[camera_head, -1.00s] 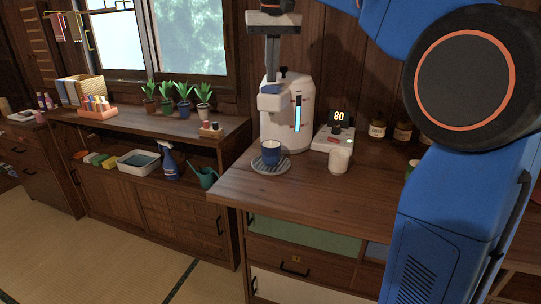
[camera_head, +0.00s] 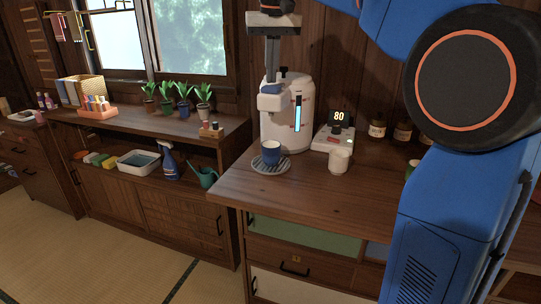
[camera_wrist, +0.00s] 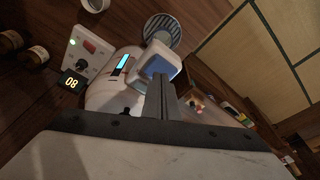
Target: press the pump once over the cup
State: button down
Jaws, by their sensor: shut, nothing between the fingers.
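The white pump dispenser (camera_head: 290,125) stands upright on the wooden counter, with a blue level strip on its front. Its blue press pad (camera_head: 270,89) is on top of the spout head; the pad also shows in the wrist view (camera_wrist: 158,66). The blue cup (camera_head: 271,153) sits upright on a round striped tray (camera_head: 271,168) below the spout head. In the wrist view the tray (camera_wrist: 162,27) shows beyond the head. My gripper (camera_head: 272,80) is shut and empty, pointing down with its fingertips at the pad. I cannot tell whether they touch it.
A device with a display reading 80 (camera_head: 339,117) stands right of the dispenser, with a pale cup (camera_head: 339,160) in front. Jars (camera_head: 377,129) stand by the back wall. The counter's front (camera_head: 300,185) is clear. Potted plants (camera_head: 184,101) line the left cabinet.

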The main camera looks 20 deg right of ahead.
jog(key=shift+f, duration=1)
jog(key=shift+r, duration=1.1)
jog(key=shift+r, duration=3)
jog(key=shift+a, duration=0.15)
